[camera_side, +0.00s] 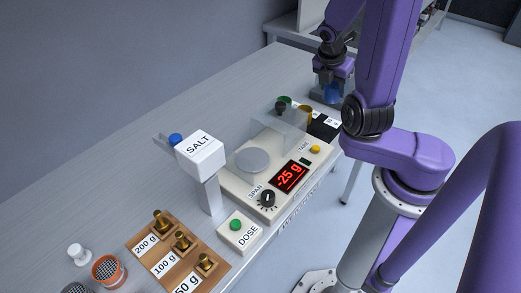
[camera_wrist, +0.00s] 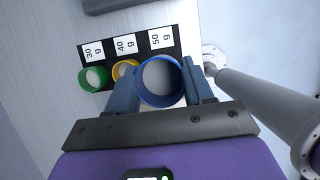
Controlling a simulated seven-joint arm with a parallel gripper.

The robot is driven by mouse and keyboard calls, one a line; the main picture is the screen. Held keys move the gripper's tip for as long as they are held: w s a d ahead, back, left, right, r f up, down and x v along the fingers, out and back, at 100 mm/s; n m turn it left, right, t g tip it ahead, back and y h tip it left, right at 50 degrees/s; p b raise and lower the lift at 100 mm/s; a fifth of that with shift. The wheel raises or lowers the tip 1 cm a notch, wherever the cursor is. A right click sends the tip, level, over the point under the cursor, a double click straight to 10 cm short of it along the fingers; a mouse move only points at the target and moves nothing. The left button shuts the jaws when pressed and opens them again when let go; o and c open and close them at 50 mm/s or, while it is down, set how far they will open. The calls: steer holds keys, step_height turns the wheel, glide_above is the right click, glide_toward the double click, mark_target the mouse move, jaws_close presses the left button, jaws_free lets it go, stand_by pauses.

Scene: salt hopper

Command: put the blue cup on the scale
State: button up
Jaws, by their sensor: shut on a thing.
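The blue cup (camera_wrist: 183,92) is between the two fingers of my gripper (camera_wrist: 158,88) in the wrist view, and a pale fill shows inside it. In the side view the blue cup (camera_side: 330,91) shows under my gripper (camera_side: 331,84) at the far end of the bench, partly hidden by the fingers. My gripper is shut on it. I cannot tell whether the cup touches the surface below. The scale (camera_side: 240,185) stands mid-bench with a round grey pan (camera_side: 252,160) that is bare. Its red display (camera_side: 290,177) appears to read -25 g.
A black label mat (camera_wrist: 127,46) reads 30 g, 40 g and 50 g. A green cup (camera_wrist: 82,82) and a yellow cup (camera_wrist: 117,68) stand beside it. A clear shield (camera_side: 280,130) rises behind the pan. The salt hopper (camera_side: 201,152), dose box (camera_side: 240,232) and weight block (camera_side: 175,255) are nearer.

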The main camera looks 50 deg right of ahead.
step_height(320, 180, up, 11)
steer(key=s+a, duration=0.3)
steer(key=a, duration=0.8)
steer(key=s+a, duration=0.3)
steer(key=a, duration=0.9)
glide_above(257, 155)
steer(key=a, duration=0.2)
steer(key=f, duration=1.5)
steer(key=shift+s+d, duration=0.1)
steer(key=shift+s, duration=0.1)
steer(key=shift+w+f, duration=0.2)
steer(key=shift+f, duration=1.65)
